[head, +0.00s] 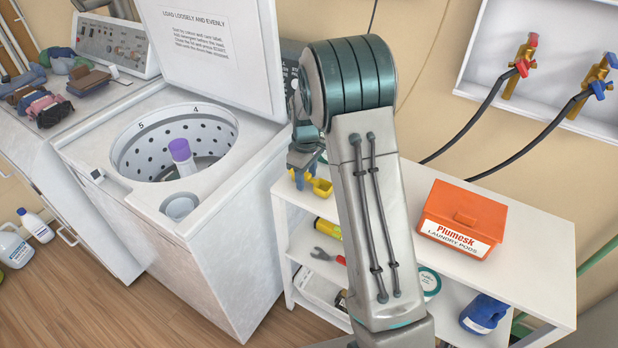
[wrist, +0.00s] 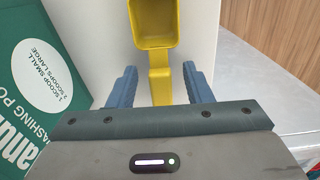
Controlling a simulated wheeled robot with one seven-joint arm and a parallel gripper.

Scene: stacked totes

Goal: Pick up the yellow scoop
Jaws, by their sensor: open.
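The yellow scoop (wrist: 153,24) lies on the white shelf top (wrist: 94,30), its cup at the top of the wrist view and its handle running down toward my gripper. My gripper (wrist: 160,82) is open, with one blue finger on each side of the handle and a gap visible on both sides. The lower end of the handle is hidden behind the gripper body. In the head view the scoop (head: 322,187) shows small at the left end of the shelf, beside the blue fingertips of my gripper (head: 304,178). My arm hides part of the shelf there.
A green washing powder box (wrist: 45,95) stands close to my gripper's left in the wrist view. The washing machine (head: 215,255), lid up, stands left of the shelf. An orange laundry pods box (head: 462,219) sits farther right on the shelf top, with bare surface around it.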

